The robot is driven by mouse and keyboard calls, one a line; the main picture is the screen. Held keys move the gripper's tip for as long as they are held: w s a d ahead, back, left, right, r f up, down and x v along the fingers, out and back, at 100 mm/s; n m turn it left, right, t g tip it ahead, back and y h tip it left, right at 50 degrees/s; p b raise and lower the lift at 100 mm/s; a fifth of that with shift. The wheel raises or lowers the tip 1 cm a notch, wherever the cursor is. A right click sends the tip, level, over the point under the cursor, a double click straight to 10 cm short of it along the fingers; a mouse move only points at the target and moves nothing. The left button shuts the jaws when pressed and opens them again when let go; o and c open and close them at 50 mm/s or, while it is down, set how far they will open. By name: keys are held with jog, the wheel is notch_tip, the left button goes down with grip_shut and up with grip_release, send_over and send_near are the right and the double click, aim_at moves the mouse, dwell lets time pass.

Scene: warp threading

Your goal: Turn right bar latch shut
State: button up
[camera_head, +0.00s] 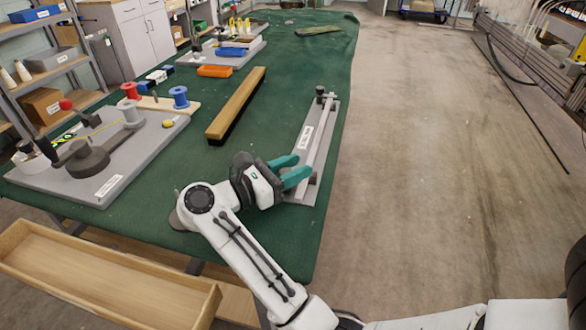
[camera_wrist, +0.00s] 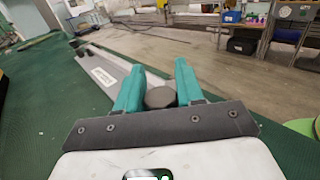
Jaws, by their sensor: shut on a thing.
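A grey base plate (camera_head: 331,125) with a label lies along the right edge of the green table. A pale long bar (camera_head: 318,135) runs along it. A dark upright latch post (camera_head: 319,92) stands at its far end. My gripper (camera_head: 300,168), with teal fingers, is at the near end of the plate. In the wrist view, my gripper (camera_wrist: 160,68) is shut on a dark round latch knob (camera_wrist: 161,97) between its fingers. The labelled plate (camera_wrist: 107,73) stretches away behind it. The fingers hide most of this near latch in the head view, so its turn angle cannot be told.
A long wooden brush-like block (camera_head: 238,103) lies left of the plate. Further left is a grey board (camera_head: 135,160) with a dark round device and spools. An orange tray (camera_head: 215,71) is farther back. A wooden box (camera_head: 100,285) stands below the table edge. The floor on the right is clear.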

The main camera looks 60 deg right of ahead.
jog(key=o, duration=1)
jog(key=shift+c, duration=0.2)
notch_tip(320, 180, up, 3)
jog(key=s+a+r+p, duration=0.1)
jog(key=s+a+r, duration=0.3)
jog(key=s+r, duration=0.6)
jog(key=s, duration=0.3)
jog(key=shift+s, duration=0.25)
jog(key=shift+c, duration=0.2)
